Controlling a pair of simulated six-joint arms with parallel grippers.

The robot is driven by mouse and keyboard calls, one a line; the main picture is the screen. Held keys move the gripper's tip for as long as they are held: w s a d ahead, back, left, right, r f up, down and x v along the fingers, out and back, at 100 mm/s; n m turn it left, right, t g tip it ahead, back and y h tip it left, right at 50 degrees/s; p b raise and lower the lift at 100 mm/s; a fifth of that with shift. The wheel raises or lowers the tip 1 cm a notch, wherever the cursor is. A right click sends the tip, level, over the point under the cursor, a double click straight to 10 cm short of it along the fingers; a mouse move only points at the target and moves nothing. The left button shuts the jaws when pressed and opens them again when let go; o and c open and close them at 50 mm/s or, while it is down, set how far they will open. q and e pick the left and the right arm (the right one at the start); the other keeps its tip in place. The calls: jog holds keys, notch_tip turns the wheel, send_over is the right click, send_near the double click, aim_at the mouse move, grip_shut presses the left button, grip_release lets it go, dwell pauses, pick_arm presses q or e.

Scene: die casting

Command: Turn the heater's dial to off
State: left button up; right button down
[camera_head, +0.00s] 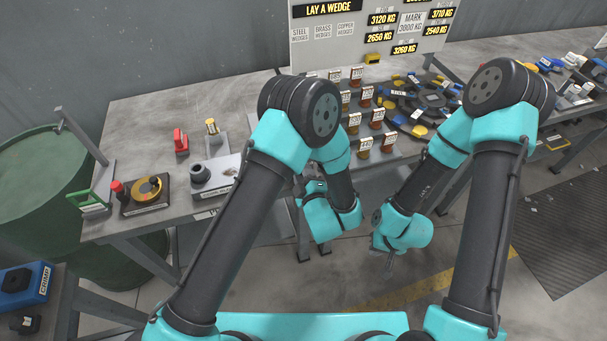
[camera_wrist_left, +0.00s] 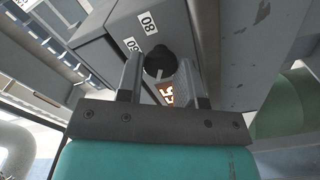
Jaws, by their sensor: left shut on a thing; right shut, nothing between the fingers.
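The heater (camera_wrist_left: 95,58) shows in the left wrist view as a grey box with white number labels and a lit orange-red display (camera_wrist_left: 168,92). Its black round dial (camera_wrist_left: 158,58) is on the front face, with a pale pointer line. My left gripper (camera_wrist_left: 160,72) is shut on the dial, one finger on each side. In the head view my left arm reaches down at the table's front edge, and the heater and dial cannot be made out there. My right gripper (camera_head: 390,260) is shut and empty, hanging in front of the table, apart from everything.
The workbench (camera_head: 140,105) holds a red-knobbed fixture (camera_head: 140,195), several labelled small jars (camera_head: 365,140) and a dark round carousel (camera_head: 425,105). A green drum (camera_head: 40,180) stands at the left. A grey beam (camera_wrist_left: 235,60) runs close right of the left gripper.

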pick_arm(q)
jog(key=n, duration=0.6)
jog(key=shift+f, duration=0.1)
jog(key=shift+n, duration=0.3)
jog(key=o, duration=0.9)
jog(key=shift+s, duration=0.15)
jog(key=v, duration=0.7)
jog(key=shift+s, duration=0.35)
jog(key=shift+d, duration=0.1)
